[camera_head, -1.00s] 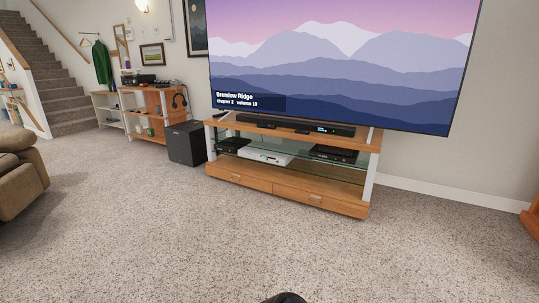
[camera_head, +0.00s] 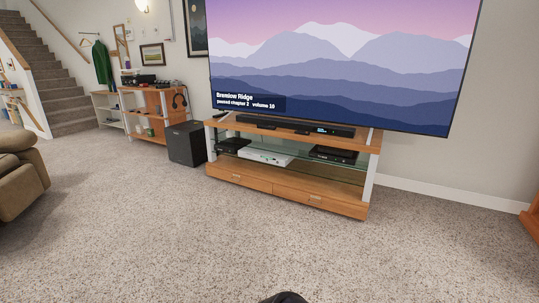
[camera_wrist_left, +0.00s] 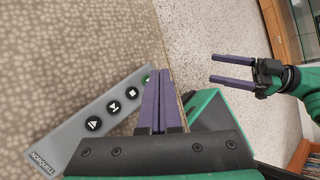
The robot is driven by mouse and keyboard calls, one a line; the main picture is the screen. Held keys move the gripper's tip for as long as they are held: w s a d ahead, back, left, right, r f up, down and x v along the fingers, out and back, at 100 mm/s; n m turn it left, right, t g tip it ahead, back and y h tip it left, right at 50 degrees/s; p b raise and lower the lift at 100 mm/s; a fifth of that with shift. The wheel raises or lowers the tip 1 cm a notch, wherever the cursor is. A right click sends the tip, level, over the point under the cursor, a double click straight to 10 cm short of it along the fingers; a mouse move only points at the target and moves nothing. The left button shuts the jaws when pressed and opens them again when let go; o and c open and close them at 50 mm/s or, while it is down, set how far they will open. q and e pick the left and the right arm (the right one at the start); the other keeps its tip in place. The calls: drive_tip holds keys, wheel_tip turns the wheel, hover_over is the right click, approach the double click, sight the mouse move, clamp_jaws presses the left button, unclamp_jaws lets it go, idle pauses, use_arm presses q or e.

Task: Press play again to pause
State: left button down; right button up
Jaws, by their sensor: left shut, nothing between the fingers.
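The TV (camera_head: 340,65) in the head view shows a purple mountain scene and the text "Bremlow Ridge, paused chapter 2 volume 10". My right gripper (camera_wrist_left: 213,68) is open and empty, off to the right over the carpet.
A wooden TV stand (camera_head: 285,192) with glass shelves holds a soundbar (camera_head: 295,126) and several media boxes. A black subwoofer (camera_head: 185,144) stands left of it. A brown armchair (camera_head: 20,175) is at the left, near carpeted stairs (camera_head: 50,90). The carpet in front is clear.

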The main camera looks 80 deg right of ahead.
drive_tip(key=shift+r+p, duration=2.45)
drive_tip(key=shift+r, duration=0.1)
wheel_tip(320, 180, up, 2)
drive_tip(key=shift+r+p, duration=0.1)
drive_tip(key=shift+p, duration=0.9)
